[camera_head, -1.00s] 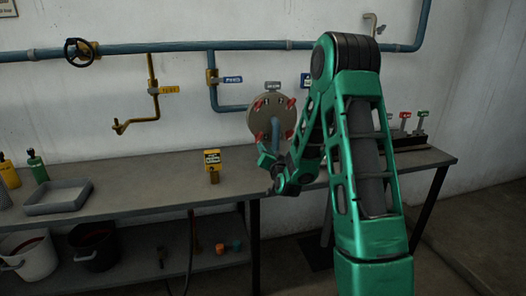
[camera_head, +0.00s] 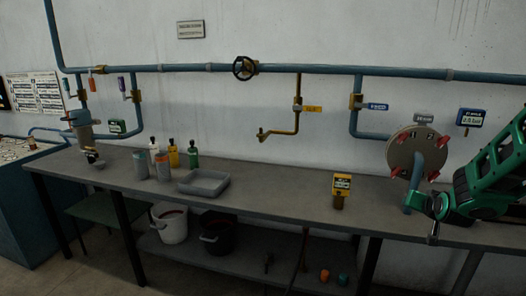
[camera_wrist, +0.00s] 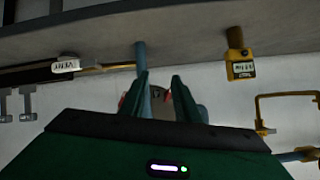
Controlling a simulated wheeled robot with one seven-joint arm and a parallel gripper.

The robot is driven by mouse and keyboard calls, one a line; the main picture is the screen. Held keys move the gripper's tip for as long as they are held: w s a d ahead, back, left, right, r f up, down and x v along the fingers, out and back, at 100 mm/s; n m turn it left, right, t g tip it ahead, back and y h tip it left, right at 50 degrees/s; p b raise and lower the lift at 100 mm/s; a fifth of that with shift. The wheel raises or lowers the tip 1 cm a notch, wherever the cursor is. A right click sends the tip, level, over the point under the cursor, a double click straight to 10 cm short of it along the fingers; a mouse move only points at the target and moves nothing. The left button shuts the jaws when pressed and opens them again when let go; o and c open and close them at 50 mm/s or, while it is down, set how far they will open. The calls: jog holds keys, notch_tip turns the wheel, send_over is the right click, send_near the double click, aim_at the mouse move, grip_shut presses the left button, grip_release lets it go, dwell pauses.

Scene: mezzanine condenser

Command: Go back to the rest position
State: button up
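My gripper (camera_head: 428,209) is at the right of the head view, low in front of a round grey flange plate (camera_head: 402,151) with several red clamps. A bent blue-grey pipe (camera_head: 415,176) comes out of the plate and runs down close to the gripper. In the wrist view my gripper (camera_wrist: 160,80) has its two fingers apart, with no object clearly held. The blue-grey pipe (camera_wrist: 141,55) shows just past the left finger there; whether they touch I cannot tell. The plate is partly hidden behind the fingers.
The workbench (camera_head: 275,200) runs below, with a yellow-labelled block (camera_head: 341,187), a grey tray (camera_head: 204,183) and several bottles. Buckets stand on the lower shelf. The bench between tray and block is clear.

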jog(key=s+a+g+y, duration=0.1)
jog(key=s+a+g, duration=0.1)
jog(key=s, duration=1.1)
jog(key=s+a+r+g+y, duration=0.1)
jog(key=s+a+g, duration=0.2)
jog(key=s, duration=1.1)
jog(key=s+a+g+y, duration=0.1)
jog(key=s+a+g, duration=0.2)
jog(key=s, duration=1)
jog(key=g, duration=0.3)
jog(key=shift+s+r, duration=0.15)
jog(key=shift+r, duration=0.05)
jog(key=shift+w+f+g, duration=0.25)
jog(key=shift+w+g, duration=0.05)
jog(key=shift+w, duration=0.35)
